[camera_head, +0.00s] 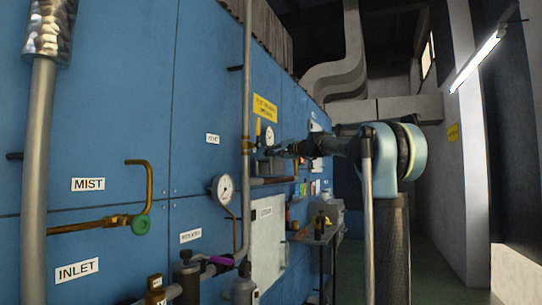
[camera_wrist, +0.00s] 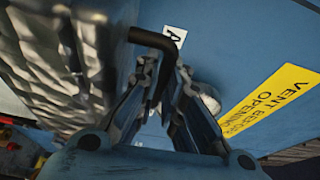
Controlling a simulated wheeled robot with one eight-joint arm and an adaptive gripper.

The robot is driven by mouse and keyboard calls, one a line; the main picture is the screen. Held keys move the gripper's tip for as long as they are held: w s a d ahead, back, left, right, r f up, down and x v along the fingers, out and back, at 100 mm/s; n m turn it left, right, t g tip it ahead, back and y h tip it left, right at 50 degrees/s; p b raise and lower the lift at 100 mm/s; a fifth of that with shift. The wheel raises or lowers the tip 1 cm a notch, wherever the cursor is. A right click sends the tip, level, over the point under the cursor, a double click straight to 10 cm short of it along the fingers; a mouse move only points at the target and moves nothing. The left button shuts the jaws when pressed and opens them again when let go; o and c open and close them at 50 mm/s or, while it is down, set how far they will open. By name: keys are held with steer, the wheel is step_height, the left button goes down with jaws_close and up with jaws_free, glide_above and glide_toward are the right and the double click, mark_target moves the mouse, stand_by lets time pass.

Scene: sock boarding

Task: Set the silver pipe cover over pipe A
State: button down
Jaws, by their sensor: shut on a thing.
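A crinkled silver surface (camera_wrist: 65,60), which looks like the silver pipe cover, fills the left of the wrist view. A black bent handle (camera_wrist: 150,38) runs from its edge in between my fingers. My gripper (camera_wrist: 165,95) is shut on this handle. In the head view my gripper (camera_head: 272,150) is far off beside the blue wall, near a thin upright pipe (camera_head: 247,80); I cannot make out the held cover there. A white label reading A (camera_wrist: 174,37) is on the wall behind the handle. Pipe A itself cannot be told for sure.
A thick grey pipe (camera_head: 37,150) with a crinkled silver sleeve (camera_head: 50,28) stands at the near left. A gauge (camera_head: 222,187), a brass valve pipe (camera_head: 90,226) and a yellow sign (camera_head: 265,107) are on the wall. The floor (camera_head: 425,270) at right is clear.

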steer(key=shift+f, duration=3.4)
steer(key=c, duration=1.6)
jaws_free()
steer(key=shift+c, duration=0.2)
steer(key=v, duration=1.2)
steer(key=shift+w, duration=0.1)
